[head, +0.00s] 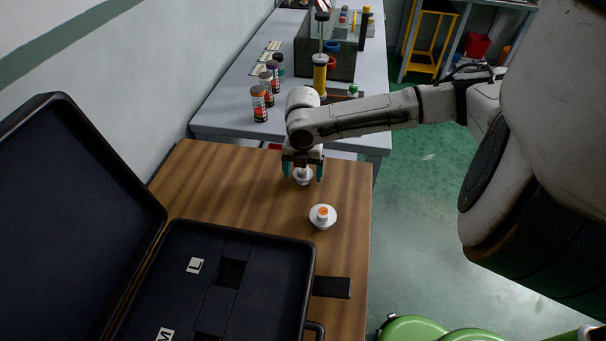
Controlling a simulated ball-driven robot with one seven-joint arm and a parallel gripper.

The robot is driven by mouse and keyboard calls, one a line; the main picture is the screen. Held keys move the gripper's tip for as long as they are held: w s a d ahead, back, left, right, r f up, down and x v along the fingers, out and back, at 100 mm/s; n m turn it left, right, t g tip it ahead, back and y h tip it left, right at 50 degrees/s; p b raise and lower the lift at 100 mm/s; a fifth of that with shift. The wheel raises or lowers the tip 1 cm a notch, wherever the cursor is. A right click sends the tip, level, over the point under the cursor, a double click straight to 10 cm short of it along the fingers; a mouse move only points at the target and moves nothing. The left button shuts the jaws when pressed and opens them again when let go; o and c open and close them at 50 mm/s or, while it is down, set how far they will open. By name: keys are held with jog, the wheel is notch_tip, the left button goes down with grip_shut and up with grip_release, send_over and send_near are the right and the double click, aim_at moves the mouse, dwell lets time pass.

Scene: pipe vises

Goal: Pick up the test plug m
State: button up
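Two white round plugs stand on the wooden table; I cannot read a size mark on either, so I cannot tell which is test plug m. The far plug (303,179) is directly below my gripper (303,172), its upper part partly hidden by it. My gripper points down, with its teal-tipped fingers apart on the left and right of this plug. The fingers look clear of it. The near plug (322,223) has an orange top and stands nearer the case, with nothing touching it.
An open black case (281,250) with slots labelled L (195,265) and M (164,335) covers the table's near left. A grey bench (225,115) behind holds several orange- and purple-topped jars, a yellow cylinder (320,75) and a clear tank (343,62). Bare wood lies left of the plugs.

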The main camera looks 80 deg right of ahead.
jog(key=c, duration=1)
jog(key=shift+c, duration=0.2)
jog(key=shift+r, duration=0.15)
jog(key=shift+r, duration=0.25)
notch_tip(320, 180, up, 2)
jog(key=shift+r+b, duration=0.1)
jog(key=shift+b, duration=0.45)
jog(key=s+a+r+p, duration=0.1)
jog(key=s+a+r, duration=0.7)
jog(key=s+r, duration=0.2)
jog(key=shift+s+a, duration=0.35)
jog(key=shift+s, duration=0.1)
